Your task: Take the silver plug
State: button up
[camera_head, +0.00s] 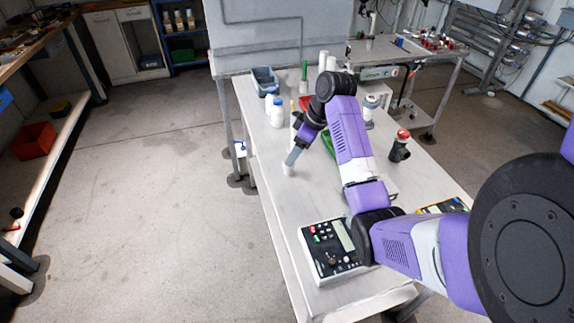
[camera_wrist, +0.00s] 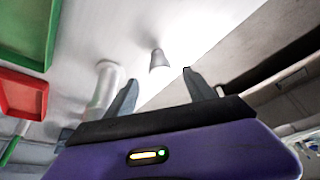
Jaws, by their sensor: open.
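The silver plug (camera_wrist: 158,61) shows in the wrist view as a small grey tapered piece on the pale tabletop. It appears in the gap between my two fingers, a little beyond their tips, with no finger visibly touching it. My gripper (camera_wrist: 160,91) is open and empty. In the head view my gripper (camera_head: 291,159) points down over the left part of the workbench (camera_head: 272,170). A small pale object (camera_head: 288,170) shows just below the fingertips there; I cannot tell whether it is the plug.
A white cylinder (camera_wrist: 104,86) stands close beside my left finger in the wrist view. A red tray (camera_wrist: 22,95) and a green tray (camera_wrist: 28,35) lie farther left. In the head view, white bottles (camera_head: 277,114) stand behind my gripper and a control box (camera_head: 332,249) sits in front.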

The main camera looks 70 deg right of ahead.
jog(key=shift+x, duration=1.95)
grip_shut()
jog(key=shift+r, duration=0.1)
